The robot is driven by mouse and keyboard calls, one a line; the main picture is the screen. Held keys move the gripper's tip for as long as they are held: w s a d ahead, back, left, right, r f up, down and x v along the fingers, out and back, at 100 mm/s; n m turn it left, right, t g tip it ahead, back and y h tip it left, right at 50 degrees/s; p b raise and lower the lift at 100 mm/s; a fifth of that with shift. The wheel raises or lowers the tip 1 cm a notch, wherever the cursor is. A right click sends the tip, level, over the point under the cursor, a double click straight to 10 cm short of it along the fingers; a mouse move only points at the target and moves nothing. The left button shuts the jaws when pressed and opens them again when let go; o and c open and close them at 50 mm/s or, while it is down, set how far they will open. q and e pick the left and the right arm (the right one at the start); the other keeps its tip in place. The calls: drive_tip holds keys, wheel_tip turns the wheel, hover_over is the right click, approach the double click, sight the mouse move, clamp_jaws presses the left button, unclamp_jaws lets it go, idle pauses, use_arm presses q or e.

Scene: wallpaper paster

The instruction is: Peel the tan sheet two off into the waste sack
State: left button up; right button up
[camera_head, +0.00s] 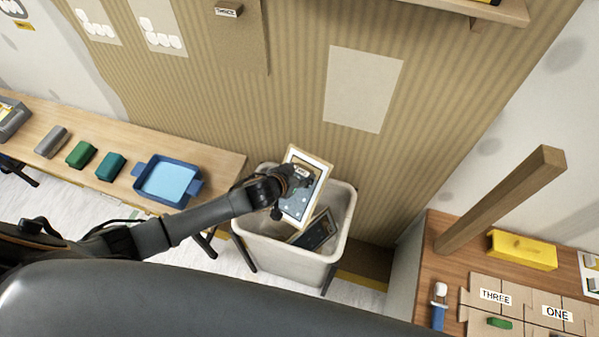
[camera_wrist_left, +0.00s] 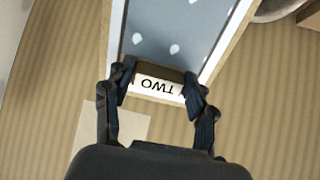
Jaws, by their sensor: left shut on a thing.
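Sheet two (camera_head: 299,211) is a flat panel with a tan edge, a white border and a grey-blue face with pale spots. My left gripper (camera_head: 298,179) is shut on its end, at a tab labelled TWO that shows between the fingers in the left wrist view (camera_wrist_left: 158,84). The sheet hangs tilted over the open mouth of the pale waste sack (camera_head: 283,257). I cannot tell whether its lower end touches anything inside. Another dark framed sheet (camera_head: 316,231) leans inside the sack. My right gripper is not in view.
A wooden bench (camera_head: 218,161) on the left holds a blue tray (camera_head: 167,181) and several coloured blocks. A right-hand table (camera_head: 455,247) carries a wooden post (camera_head: 505,197), a yellow box (camera_head: 522,250) and labelled cards. A pale patch (camera_head: 362,89) and a sheet labelled THREE (camera_head: 229,11) are on the striped wall.

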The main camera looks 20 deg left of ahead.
sight(299, 190)
use_arm(q)
drive_tip(key=shift+s, duration=0.1)
wheel_tip(299, 190, down, 10)
drive_tip(key=b, duration=0.7)
drive_tip(key=o, duration=1.2)
drive_tip(key=shift+o, duration=0.2)
drive_tip(key=v, duration=1.2)
drive_tip(key=shift+d+r, duration=0.1)
